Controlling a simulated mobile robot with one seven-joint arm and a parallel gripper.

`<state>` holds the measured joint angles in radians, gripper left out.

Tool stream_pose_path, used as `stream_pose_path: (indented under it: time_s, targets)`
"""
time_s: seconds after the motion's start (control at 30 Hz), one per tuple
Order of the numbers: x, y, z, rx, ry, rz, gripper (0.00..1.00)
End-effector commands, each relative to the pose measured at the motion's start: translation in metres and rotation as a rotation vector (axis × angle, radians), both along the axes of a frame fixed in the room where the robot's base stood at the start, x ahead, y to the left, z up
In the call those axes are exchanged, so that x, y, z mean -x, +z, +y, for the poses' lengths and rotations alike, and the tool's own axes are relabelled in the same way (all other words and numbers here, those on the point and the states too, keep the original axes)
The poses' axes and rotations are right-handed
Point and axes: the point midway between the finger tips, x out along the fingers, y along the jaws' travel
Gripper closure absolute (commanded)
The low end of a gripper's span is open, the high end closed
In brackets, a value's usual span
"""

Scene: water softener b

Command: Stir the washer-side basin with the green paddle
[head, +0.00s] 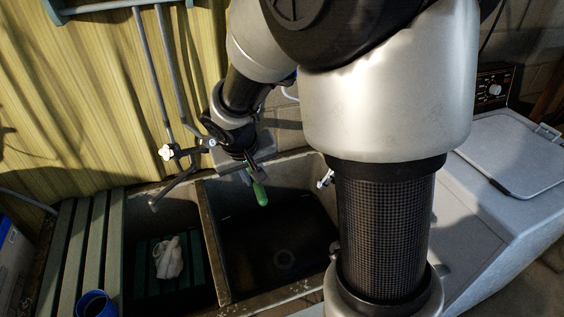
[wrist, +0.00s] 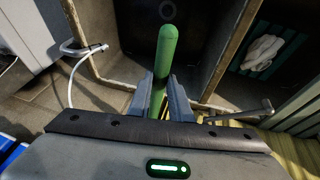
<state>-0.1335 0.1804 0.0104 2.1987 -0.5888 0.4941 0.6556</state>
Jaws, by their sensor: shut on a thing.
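My gripper (wrist: 172,98) is shut on the green paddle (wrist: 166,52), a green rod with a rounded end, as the wrist view shows. In the head view the green paddle (head: 260,193) points down from my gripper (head: 249,172) over the back of the right basin. The right basin (head: 275,245), beside the washer (head: 500,190), is dark inside with a round drain on its floor. I cannot tell whether the paddle's tip is below the rim; it is clear of the basin floor. The paddle's other end is hidden by the gripper.
The left basin (head: 136,222) holds a white cloth (head: 168,258) on green slats. Slatted boards (head: 82,235) and a blue cup (head: 95,303) are at the left. A faucet (head: 172,190) reaches over the left basin. A small metal spout (head: 326,179) is at the right basin's right rim.

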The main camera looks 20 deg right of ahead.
Motion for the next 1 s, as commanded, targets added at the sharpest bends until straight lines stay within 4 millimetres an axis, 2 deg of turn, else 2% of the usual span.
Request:
stream_pose_path:
  time_s: [0.03, 0.1, 0.17, 0.27, 0.43, 0.6, 0.7, 0.83, 1.0]
  targets:
    - [0.003, -0.019, -0.001, 0.004, 0.015, 0.015, 1.0]
    - [0.01, -0.022, -0.002, 0.019, 0.063, 0.066, 1.0]
    - [0.019, -0.017, -0.005, 0.046, 0.135, 0.142, 1.0]
    - [0.036, 0.004, -0.007, 0.139, 0.312, 0.328, 1.0]
    - [0.059, 0.053, -0.014, 0.383, 0.598, 0.622, 1.0]
    - [0.07, 0.095, -0.022, 0.587, 0.742, 0.78, 1.0]
    - [0.072, 0.106, -0.024, 0.648, 0.773, 0.817, 1.0]
    - [0.072, 0.105, -0.025, 0.676, 0.787, 0.834, 1.0]
    - [0.073, 0.089, -0.025, 0.675, 0.787, 0.834, 1.0]
